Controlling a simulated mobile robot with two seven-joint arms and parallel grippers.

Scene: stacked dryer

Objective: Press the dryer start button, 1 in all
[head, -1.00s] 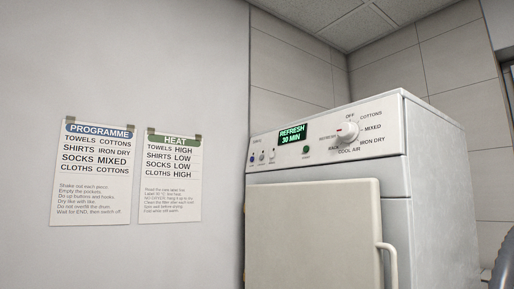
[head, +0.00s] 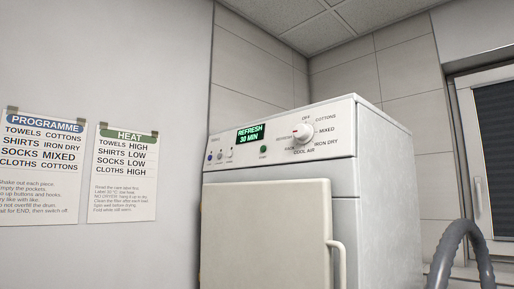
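The white dryer (head: 385,200) stands right of centre in the head view, with its control panel along the top front. The panel display (head: 250,134) reads REFRESH 30 MIN in green. A green button (head: 263,149) sits on the panel below and right of the display; its label is too small to read. The programme dial (head: 303,133) is to the right, its red mark pointing left toward REFRESHER or a similar word. Several small controls (head: 219,155) are at the panel's left. The door (head: 265,235) below looks shut. Neither of my grippers is in view.
A PROGRAMME sheet (head: 42,165) and a HEAT sheet (head: 126,172) hang on the left wall. A grey hose (head: 462,240) curves up at lower right, near a dark slatted window (head: 493,150). The door handle (head: 340,262) juts forward.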

